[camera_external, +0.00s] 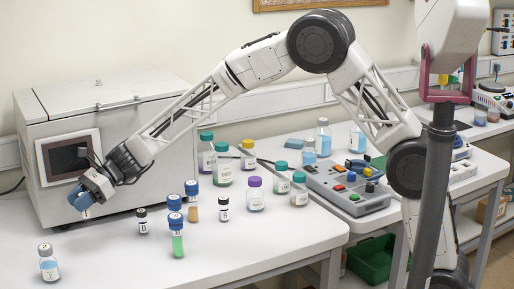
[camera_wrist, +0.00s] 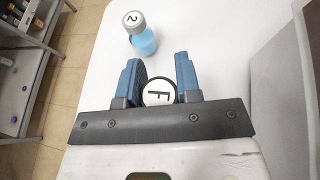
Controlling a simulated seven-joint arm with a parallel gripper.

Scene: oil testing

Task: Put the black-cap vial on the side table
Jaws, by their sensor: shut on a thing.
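My gripper (camera_external: 86,196) is at the left of the white bench, in front of the grey cabinet. Its blue fingers also show in the wrist view (camera_wrist: 159,78), shut on a vial (camera_wrist: 159,93) with a dark-rimmed round cap whose white top is marked F. The body of this vial is mostly hidden. Two other black-cap vials stand upright on the bench, one (camera_external: 142,221) left of the blue-cap tubes and one (camera_external: 223,209) right of them. Another white table (camera_external: 478,180), perhaps the side table, stands at the right, behind my arm.
A bottle of blue liquid (camera_external: 48,264) stands at the front left; it is ahead of the fingers in the wrist view (camera_wrist: 143,36). Blue-cap tubes (camera_external: 177,240) and several capped bottles stand mid-bench. A button panel (camera_external: 345,187) stands farther right. The bench front is mostly clear.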

